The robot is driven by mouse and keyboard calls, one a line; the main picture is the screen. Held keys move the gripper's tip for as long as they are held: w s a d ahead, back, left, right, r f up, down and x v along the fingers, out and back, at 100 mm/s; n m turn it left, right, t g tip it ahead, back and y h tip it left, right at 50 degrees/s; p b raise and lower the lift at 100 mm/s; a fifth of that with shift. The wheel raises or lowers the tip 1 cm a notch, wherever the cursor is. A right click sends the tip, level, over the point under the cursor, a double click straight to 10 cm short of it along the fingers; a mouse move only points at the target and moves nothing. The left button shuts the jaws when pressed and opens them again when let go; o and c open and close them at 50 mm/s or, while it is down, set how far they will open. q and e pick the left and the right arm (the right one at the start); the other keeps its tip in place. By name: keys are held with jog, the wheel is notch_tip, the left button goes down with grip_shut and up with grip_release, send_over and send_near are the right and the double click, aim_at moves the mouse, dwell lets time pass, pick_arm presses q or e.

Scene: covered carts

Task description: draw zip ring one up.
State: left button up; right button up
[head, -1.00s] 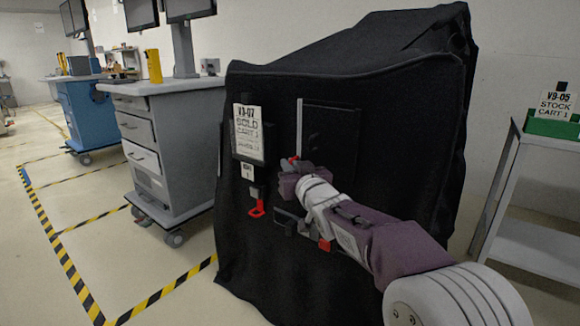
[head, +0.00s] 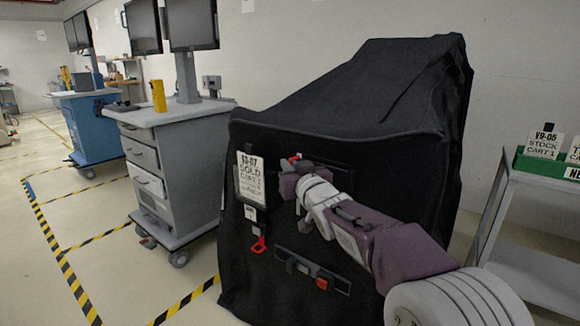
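A black cover (head: 350,105) drapes over a cart. The pale zip line is now hidden behind my gripper or closed. A second red ring (head: 259,245) hangs below the sign, apart from the gripper. My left gripper is not in view.
A dark strip with a red block (head: 322,284) is low on the cover's front. A grey drawer cart (head: 165,150) stands to the left, with a blue cart (head: 90,125) behind it. A shelf cart (head: 530,260) stands at the right. Striped tape marks the open floor.

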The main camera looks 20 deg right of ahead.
jog(key=shift+o, duration=0.2)
jog(key=s+p, duration=0.2)
jog(key=s, duration=0.7)
jog(key=shift+d, duration=0.35)
